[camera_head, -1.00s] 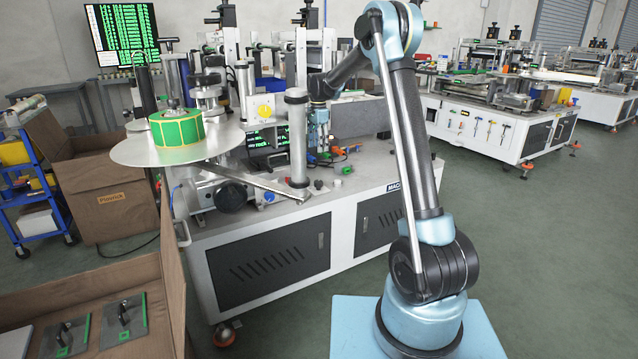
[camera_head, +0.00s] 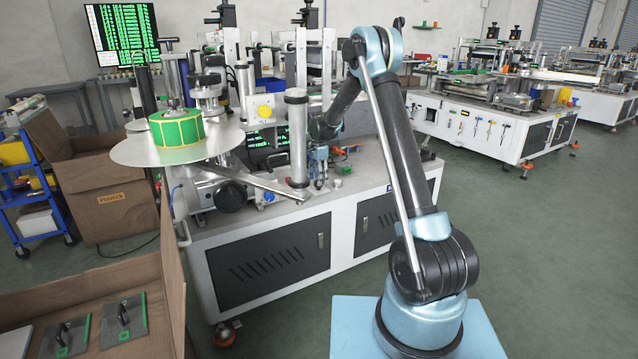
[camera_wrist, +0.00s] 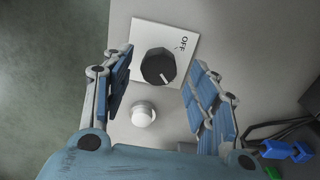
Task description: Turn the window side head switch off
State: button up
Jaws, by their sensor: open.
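In the wrist view, a black rotary knob (camera_wrist: 157,67) sits on a white plate (camera_wrist: 150,35) marked OFF. Its white pointer line is at the knob's lower right, while the OFF mark is at its upper right, so the pointer is not on OFF. My gripper (camera_wrist: 158,68) is open, with one blue-padded finger on each side of the knob; gaps show between the fingers and the knob. In the head view, my gripper (camera_head: 319,170) is small, low over the labelling machine's top (camera_head: 345,190); the knob cannot be made out there.
A white round button (camera_wrist: 143,114) is just below the knob, between my fingers. Dark cables and a blue connector (camera_wrist: 285,150) are at the lower right. In the head view, a metal post (camera_head: 297,140) stands left of my gripper.

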jog(key=shift+f, duration=0.85)
jog(key=c, duration=1.1)
jog(key=shift+o, duration=0.2)
